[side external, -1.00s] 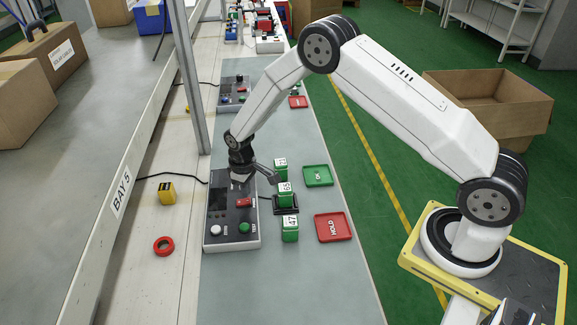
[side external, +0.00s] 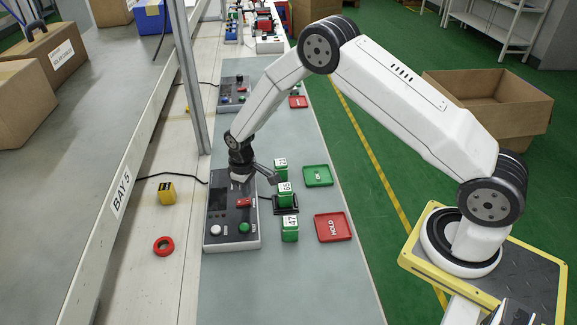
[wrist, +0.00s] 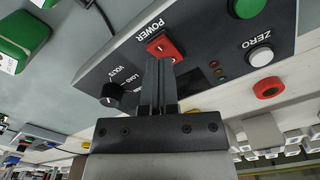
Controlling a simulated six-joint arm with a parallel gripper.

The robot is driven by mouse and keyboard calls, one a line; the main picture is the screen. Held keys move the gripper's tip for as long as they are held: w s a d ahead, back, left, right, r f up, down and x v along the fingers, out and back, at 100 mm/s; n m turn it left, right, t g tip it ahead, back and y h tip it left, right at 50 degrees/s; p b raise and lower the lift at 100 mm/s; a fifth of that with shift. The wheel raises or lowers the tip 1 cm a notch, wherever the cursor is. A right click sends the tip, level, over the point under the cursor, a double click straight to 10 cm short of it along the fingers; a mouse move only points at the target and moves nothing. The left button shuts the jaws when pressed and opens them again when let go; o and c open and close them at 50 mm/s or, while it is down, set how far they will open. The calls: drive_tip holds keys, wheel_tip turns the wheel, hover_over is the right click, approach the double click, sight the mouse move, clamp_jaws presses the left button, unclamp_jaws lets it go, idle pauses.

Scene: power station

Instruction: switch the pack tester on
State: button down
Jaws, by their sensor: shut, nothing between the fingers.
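The pack tester (side external: 221,213) is a grey box with a dark sloped panel on the bench, and it fills much of the wrist view (wrist: 215,45). Its red POWER rocker (side external: 244,202) also shows in the wrist view (wrist: 163,46). My gripper (wrist: 161,62) is shut and empty, with its fingertips at the rocker's lower edge in the wrist view. The fingers hide part of the rocker, and I cannot tell whether they touch it or which way it is set. The panel's screen (wrist: 196,78) looks dark.
The panel has a black knob (wrist: 113,95), a green button (wrist: 247,7) and a white ZERO button (wrist: 261,56). Several green numbered packs (side external: 290,229) stand to the right, near a green tray (side external: 318,176) and red HOLD tray (side external: 333,227). Red tape (side external: 164,246) lies left.

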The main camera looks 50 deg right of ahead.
sight(249, 201)
drive_tip(key=shift+f, duration=1.2)
idle(1.1)
drive_tip(key=shift+r, duration=3.5)
drive_tip(key=shift+r, duration=0.1)
drive_tip(key=s+d+r+m+t, duration=0.1)
drive_tip(key=s+r, duration=0.5)
drive_tip(key=s, duration=0.5)
drive_tip(key=s+r+m+t, duration=0.1)
drive_tip(key=s+r+m, duration=0.1)
drive_tip(key=s+r, duration=0.5)
drive_tip(key=s, duration=0.4)
drive_tip(key=shift+s+d+t, duration=0.3)
drive_tip(key=shift+s+d, duration=0.05)
